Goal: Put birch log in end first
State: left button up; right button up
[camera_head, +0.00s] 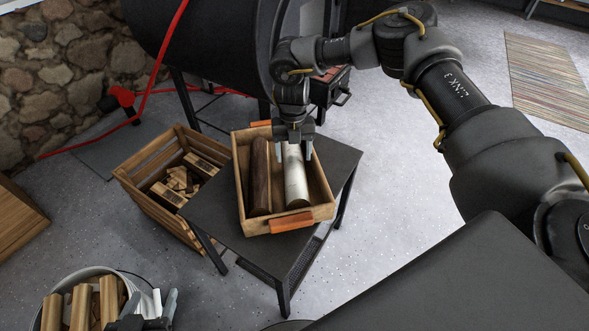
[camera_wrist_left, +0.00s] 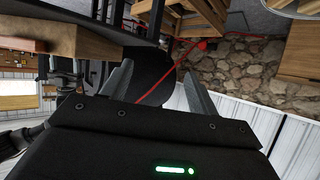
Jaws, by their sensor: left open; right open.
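The birch log (camera_head: 296,184) is pale and white-barked and lies lengthwise in a wooden tray (camera_head: 326,212) with orange handles. A dark brown log (camera_head: 260,188) lies beside it on the left. My right gripper (camera_head: 296,152) points down over the far part of the birch log. Its open fingers are on either side of the log; I cannot tell whether they touch it. My left gripper (camera_head: 164,304) is open and empty at the bottom left, and its fingers also show in the left wrist view (camera_wrist_left: 158,88). The black barrel stove (camera_head: 205,45) stands at the back; its opening is hidden.
The tray sits on a dark table (camera_head: 228,226). A slatted crate (camera_head: 140,170) with wood pieces stands left of it. A bucket (camera_head: 40,318) of split logs is near my left gripper. A red hose (camera_head: 152,80) runs by the stone wall (camera_head: 50,75).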

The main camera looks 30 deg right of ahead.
aim_at(294, 160)
jog(key=f, duration=0.4)
jog(key=shift+s+b, duration=0.4)
jog(key=shift+a+f, duration=0.1)
jog(key=shift+f, duration=0.4)
pick_arm(q)
jog(key=d+r+t+h, duration=0.1)
jog(key=w+d+r+t, duration=0.1)
jog(key=r, duration=0.1)
jog(key=shift+d+r+m+h, duration=0.2)
jog(key=shift+d+m+h, duration=0.05)
jog(key=shift+m+h, duration=0.15)
pick_arm(e)
jog(key=shift+s, duration=0.1)
jog(key=shift+c, duration=0.5)
jog(key=c, duration=0.9)
jog(key=shift+r, duration=0.25)
notch_tip(294, 160, up, 8)
jog(key=shift+r+p, duration=0.15)
jog(key=shift+p, duration=0.7)
pick_arm(q)
jog(key=s+a+f+n+g+y, duration=0.1)
jog(key=s+a+f+g+y, duration=0.1)
jog(key=a+f+g+y, duration=0.1)
jog(key=shift+s+a+f+g, duration=0.3)
jog(key=shift+a+f+g, duration=0.4)
jog(key=shift+f, duration=0.7)
pick_arm(e)
jog(key=shift+r, duration=0.65)
pick_arm(q)
jog(key=shift+a, duration=0.1)
